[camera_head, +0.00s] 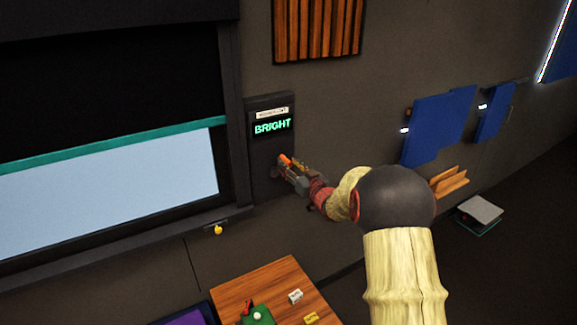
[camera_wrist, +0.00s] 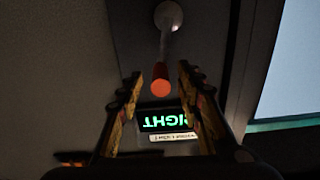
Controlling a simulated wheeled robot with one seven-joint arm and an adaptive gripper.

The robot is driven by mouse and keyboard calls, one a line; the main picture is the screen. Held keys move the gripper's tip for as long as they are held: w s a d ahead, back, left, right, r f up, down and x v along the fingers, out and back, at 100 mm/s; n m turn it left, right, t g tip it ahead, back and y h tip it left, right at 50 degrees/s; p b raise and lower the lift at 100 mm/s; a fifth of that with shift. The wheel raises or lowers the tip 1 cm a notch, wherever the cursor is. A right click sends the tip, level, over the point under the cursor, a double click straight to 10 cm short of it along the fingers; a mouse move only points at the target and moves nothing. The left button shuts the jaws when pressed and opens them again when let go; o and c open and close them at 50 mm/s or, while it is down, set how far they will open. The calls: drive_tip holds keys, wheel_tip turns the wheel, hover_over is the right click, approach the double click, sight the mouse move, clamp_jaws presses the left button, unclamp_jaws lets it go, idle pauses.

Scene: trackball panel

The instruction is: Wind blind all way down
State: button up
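A dark blind (camera_head: 100,85) with a teal bottom bar (camera_head: 125,143) covers the upper part of a window (camera_head: 110,185). Pale light shows below the bar. To its right is a dark wall panel (camera_head: 262,155) with a green "BRIGHT" display (camera_head: 272,126). A crank handle (camera_head: 285,159) with an orange end projects at the panel. In the wrist view the orange end (camera_wrist: 161,80) sits on a pale rod leading to a white round hub (camera_wrist: 168,15). My gripper (camera_head: 290,170) is at the handle. Its fingers (camera_wrist: 160,75) are apart, one on each side of the orange end, with visible gaps.
A wooden table (camera_head: 245,290) with small items stands below the panel. A small yellow knob (camera_head: 218,230) hangs under the window sill. A slatted wood panel (camera_head: 318,30) is above. Blue boards (camera_head: 438,125) and a wooden shelf (camera_head: 449,181) are on the wall to the right.

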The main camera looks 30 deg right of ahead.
drive_tip(key=shift+w, duration=0.45)
drive_tip(key=shift+c, duration=0.2)
clamp_jaws()
idle(0.5)
